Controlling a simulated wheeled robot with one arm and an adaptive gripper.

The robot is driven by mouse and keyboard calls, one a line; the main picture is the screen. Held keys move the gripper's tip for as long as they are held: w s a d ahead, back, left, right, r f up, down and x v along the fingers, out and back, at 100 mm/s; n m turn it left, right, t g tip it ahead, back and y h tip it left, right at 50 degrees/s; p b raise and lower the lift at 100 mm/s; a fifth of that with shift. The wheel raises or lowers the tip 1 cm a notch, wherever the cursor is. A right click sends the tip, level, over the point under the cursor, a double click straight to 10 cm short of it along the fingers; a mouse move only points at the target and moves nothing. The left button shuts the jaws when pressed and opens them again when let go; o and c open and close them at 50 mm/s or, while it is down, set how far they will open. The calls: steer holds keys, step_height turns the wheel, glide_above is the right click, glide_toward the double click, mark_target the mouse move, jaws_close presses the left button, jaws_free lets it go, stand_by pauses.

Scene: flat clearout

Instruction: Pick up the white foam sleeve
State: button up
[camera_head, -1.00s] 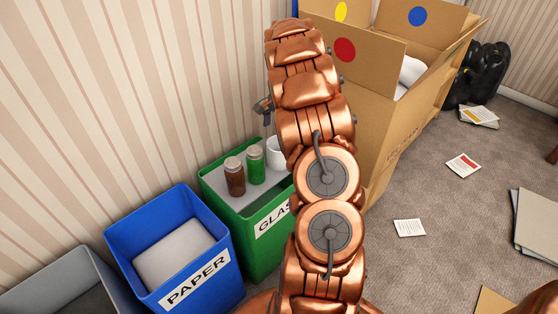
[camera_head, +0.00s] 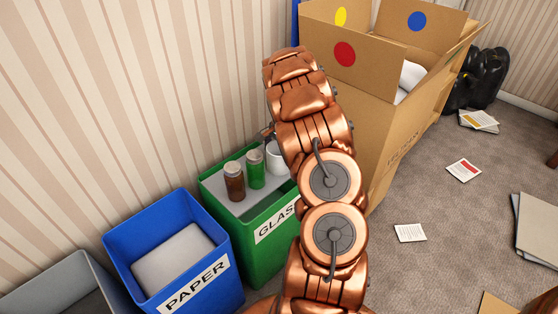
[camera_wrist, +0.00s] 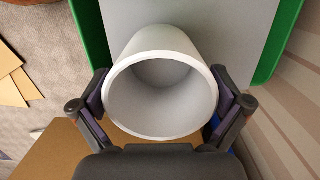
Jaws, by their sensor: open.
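The white foam sleeve (camera_head: 275,157) stands on the light grey surface inside the green GLASS bin (camera_head: 262,258), partly hidden behind my arm in the head view. In the wrist view the sleeve (camera_wrist: 160,42) is a hollow white cylinder with its open rim facing the camera. My gripper (camera_wrist: 160,76) is open, with one finger on each side of the sleeve. The fingers are close to its outer wall; I cannot tell whether they touch. In the head view my gripper is mostly hidden by my arm.
A brown jar (camera_head: 234,181) and a green jar (camera_head: 255,169) stand left of the sleeve in the same bin. The blue PAPER bin (camera_head: 205,288) is to the left, a large cardboard box (camera_head: 385,135) to the right. Papers (camera_head: 410,232) lie on the carpet.

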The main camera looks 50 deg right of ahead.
steer(key=c, duration=0.8)
steer(key=shift+r, duration=0.2)
steer(key=shift+c, duration=0.2)
